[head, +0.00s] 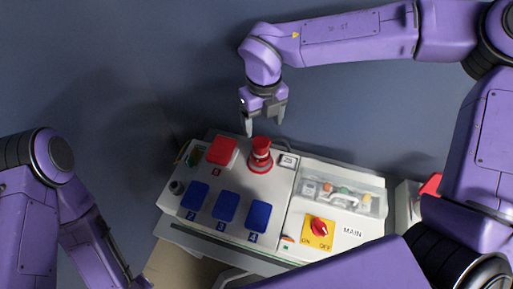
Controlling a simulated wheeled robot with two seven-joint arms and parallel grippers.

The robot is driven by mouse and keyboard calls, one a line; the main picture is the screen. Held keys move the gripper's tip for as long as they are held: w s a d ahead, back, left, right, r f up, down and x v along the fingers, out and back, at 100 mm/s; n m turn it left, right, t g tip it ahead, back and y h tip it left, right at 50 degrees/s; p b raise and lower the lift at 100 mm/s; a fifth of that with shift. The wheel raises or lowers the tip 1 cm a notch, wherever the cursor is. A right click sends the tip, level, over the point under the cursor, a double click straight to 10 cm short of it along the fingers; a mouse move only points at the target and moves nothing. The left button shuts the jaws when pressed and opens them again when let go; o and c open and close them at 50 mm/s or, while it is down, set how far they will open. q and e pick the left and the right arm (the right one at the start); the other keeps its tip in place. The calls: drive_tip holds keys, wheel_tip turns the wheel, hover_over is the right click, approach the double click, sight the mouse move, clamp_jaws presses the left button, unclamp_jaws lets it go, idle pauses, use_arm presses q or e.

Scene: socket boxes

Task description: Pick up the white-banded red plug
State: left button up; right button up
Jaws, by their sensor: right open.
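The red plug (261,149) with a pale band stands upright on the top of the socket box (182,217), at its back edge. It sits to the right of a red square cover (221,151). My right gripper (264,128) is open and empty, with its fingers pointing down, just above and behind the plug. I cannot tell its exact height over the plug, and no contact shows.
Several blue square covers (225,207) line the front of the box. To the right are a clear-covered panel (341,188) and a red rotary switch (319,226) on a yellow plate. Another red part (431,185) is at the far right. The floor behind is clear.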

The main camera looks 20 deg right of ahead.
sight(260, 142)
drive_tip(key=f, duration=0.5)
drive_tip(key=shift+w+f, duration=0.2)
drive_tip(key=shift+f, duration=0.05)
drive_tip(key=f, duration=0.5)
drive_tip(key=shift+s+a+f, duration=0.1)
drive_tip(key=shift+a+f, duration=0.1)
drive_tip(key=shift+f, duration=0.15)
drive_tip(key=c, duration=1.2)
